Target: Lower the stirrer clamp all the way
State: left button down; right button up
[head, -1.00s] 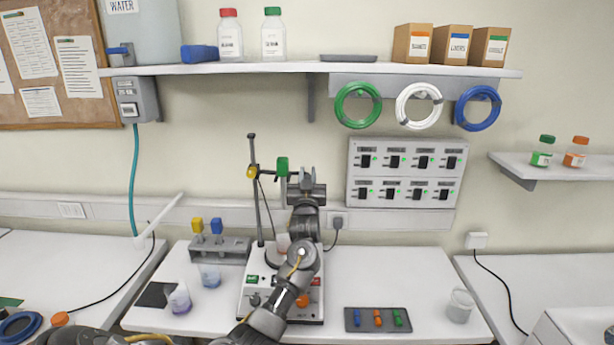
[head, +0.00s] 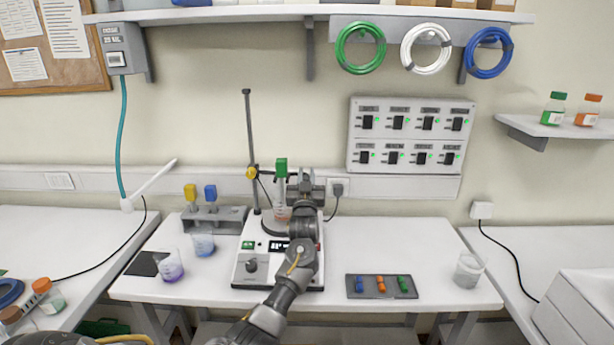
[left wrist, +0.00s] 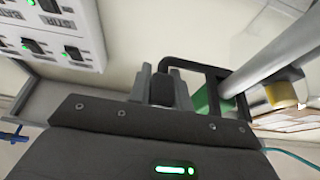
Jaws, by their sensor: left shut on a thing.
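The stirrer clamp sits on a dark upright rod (head: 249,130) behind the hotplate (head: 245,268), its yellow knob (head: 251,173) about midway along the rod. A green block (head: 281,168) is at the clamp's front, with a pale shaft below it reaching toward a beaker of pinkish liquid (head: 282,213) on the hotplate; I cannot tell how deep it goes. My left gripper (head: 305,178) is just right of the green block. In the left wrist view its fingers (left wrist: 163,85) are shut on the clamp's black handle, and the green block (left wrist: 207,102) and yellow knob (left wrist: 281,95) show beyond.
A rack with yellow and blue items (head: 228,221) and two beakers, one bluish (head: 203,245) and one purple (head: 171,269), stand left of the hotplate. A tray (head: 368,293) of coloured pieces and a clear beaker (head: 468,271) are at right. A switch panel (head: 410,182) hangs behind.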

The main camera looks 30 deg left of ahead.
pick_arm(q)
jog(key=c, duration=1.4)
grip_release()
jog(key=shift+d+f+h, duration=0.2)
jog(key=shift+f+h, duration=0.1)
jog(key=shift+f, duration=0.05)
jog(key=shift+o, duration=0.6)
jog(key=shift+a+r, duration=0.1)
jog(key=shift+a, duration=0.05)
jog(key=shift+s, duration=0.15)
jog(key=b+v, duration=0.3)
jog(key=v, duration=0.7)
jog(key=shift+s+d, duration=0.2)
jog(key=shift+d, duration=0.05)
